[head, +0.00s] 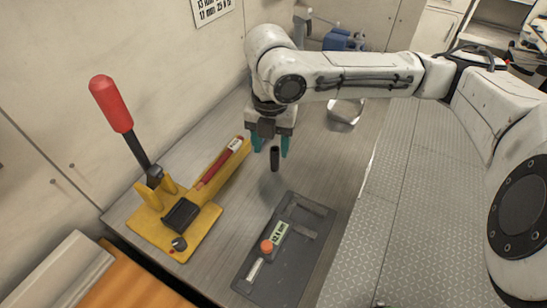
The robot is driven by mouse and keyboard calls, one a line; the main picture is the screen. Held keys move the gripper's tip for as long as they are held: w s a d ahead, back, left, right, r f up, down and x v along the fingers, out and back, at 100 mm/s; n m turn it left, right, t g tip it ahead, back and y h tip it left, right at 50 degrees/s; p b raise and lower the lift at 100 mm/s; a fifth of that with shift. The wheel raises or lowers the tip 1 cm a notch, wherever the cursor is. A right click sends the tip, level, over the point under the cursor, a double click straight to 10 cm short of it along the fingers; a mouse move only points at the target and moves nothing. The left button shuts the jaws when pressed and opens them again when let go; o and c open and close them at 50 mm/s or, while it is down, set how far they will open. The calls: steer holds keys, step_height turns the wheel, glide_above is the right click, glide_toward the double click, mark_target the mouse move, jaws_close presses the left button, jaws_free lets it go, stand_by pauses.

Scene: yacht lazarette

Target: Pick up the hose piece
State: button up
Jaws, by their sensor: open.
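The hose piece (275,158) is a short, dark, upright tube near the middle of the head view. My gripper (271,146) points down with its two teal fingers apart. The hose piece shows between and just below the fingertips. I cannot tell whether the fingers touch it, or whether its lower end rests on the bench.
A yellow press (190,222) with a red-handled lever (111,104) stands on the left of the bench. A dark grey tray (315,262) with a labelled, orange-capped item lies in front. A metal bin (345,113) and blue items (340,40) are behind. Bare bench surrounds the hose piece.

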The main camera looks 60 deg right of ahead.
mark_target(275, 159)
steer(key=f, duration=0.5)
steer(key=shift+s+d, duration=0.15)
steer(key=shift+s, duration=0.2)
jaws_close()
